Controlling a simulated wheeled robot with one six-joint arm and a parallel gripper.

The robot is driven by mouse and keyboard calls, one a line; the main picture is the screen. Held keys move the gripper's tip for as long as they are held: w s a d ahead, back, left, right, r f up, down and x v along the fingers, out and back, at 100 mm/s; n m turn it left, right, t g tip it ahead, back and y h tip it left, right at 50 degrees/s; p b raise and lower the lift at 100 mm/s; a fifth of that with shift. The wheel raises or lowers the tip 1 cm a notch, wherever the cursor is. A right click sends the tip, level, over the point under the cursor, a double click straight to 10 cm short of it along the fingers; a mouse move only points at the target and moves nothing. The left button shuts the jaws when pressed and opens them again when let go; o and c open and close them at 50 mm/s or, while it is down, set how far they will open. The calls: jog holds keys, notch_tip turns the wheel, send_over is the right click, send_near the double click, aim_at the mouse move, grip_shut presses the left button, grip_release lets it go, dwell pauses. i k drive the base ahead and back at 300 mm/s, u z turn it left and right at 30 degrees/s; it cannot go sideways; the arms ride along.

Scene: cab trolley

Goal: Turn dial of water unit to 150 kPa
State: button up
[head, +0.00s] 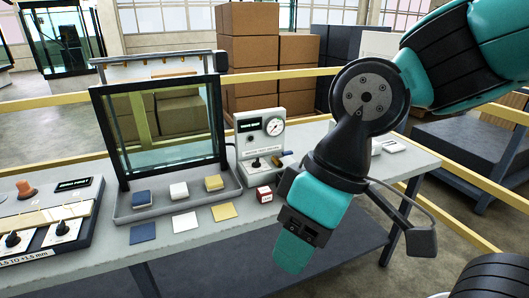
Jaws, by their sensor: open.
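The water unit (247,145) is a light grey upright box on the table, right of the framed glass pane. It has a round white gauge (274,127) at its upper right; the needle's reading is too small to tell. A small black dial (256,163) sits on its lower front, with its setting unreadable.
The glass pane (160,125) stands in a grey tray (135,212) with blue, white and yellow blocks. A control panel (50,220) is at left.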

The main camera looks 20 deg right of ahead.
aim_at(256, 164)
jog(key=k, duration=0.65)
jog(key=z, duration=0.55)
jog(key=i, duration=1.3)
jog(key=u, duration=0.55)
